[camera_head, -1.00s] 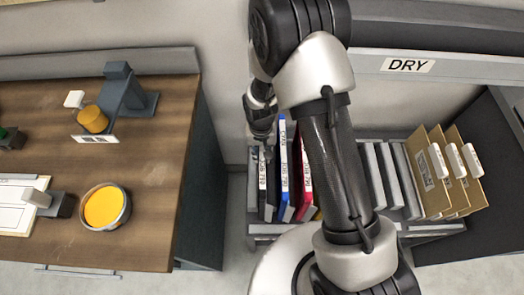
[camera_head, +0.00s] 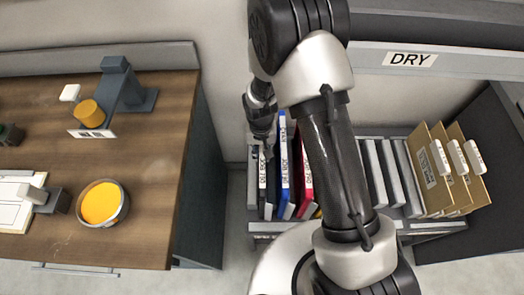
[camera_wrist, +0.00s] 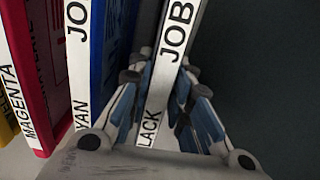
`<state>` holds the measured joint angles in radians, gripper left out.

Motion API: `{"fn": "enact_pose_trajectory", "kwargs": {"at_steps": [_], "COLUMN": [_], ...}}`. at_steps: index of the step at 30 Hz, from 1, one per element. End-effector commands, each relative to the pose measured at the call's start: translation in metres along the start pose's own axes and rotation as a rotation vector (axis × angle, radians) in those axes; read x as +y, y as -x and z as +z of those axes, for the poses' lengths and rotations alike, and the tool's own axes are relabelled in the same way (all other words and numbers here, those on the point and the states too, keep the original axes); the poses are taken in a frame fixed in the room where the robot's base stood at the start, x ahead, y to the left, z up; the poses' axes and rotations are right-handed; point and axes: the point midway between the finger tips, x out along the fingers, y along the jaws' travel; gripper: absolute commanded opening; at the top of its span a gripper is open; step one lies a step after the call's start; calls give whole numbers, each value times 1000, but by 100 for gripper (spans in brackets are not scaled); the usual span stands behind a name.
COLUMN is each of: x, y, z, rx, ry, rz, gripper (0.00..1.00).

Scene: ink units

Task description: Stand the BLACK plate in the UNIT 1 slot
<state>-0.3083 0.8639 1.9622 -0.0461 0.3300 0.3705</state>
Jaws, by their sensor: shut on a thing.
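The black plate (camera_head: 262,182), with a white label strip along its edge, stands at the left end of the plate rack. In the wrist view the black plate (camera_wrist: 165,85) shows "JOB" and "LACK" on its label. My gripper (camera_head: 264,150) is over its upper end, and in the wrist view my gripper (camera_wrist: 160,95) is shut on it, one finger on each side. The plate is upright beside the blue cyan plate (camera_head: 284,170). I cannot pick out a slot marked UNIT 1.
A red magenta plate (camera_head: 304,180) stands right of the cyan one. Grey dividers (camera_head: 388,175) and brown folders (camera_head: 435,160) fill the rack's right side. A shelf marked DRY (camera_head: 410,60) is behind. The wooden bench (camera_head: 155,160) at left holds ink units and a yellow ink tin (camera_head: 102,204).

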Motion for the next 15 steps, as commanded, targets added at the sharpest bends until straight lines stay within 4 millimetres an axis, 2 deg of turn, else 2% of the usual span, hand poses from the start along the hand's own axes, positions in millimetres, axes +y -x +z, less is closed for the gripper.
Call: {"fn": "enact_pose_trajectory", "kwargs": {"at_steps": [7, 8, 15], "x": [0, 0, 0], "y": [-2, -2, -2], "z": [1, 1, 1], "rx": [-3, -3, -3], "ry": [1, 1, 0], "rz": [1, 1, 1], "gripper": [0, 21, 37]}}
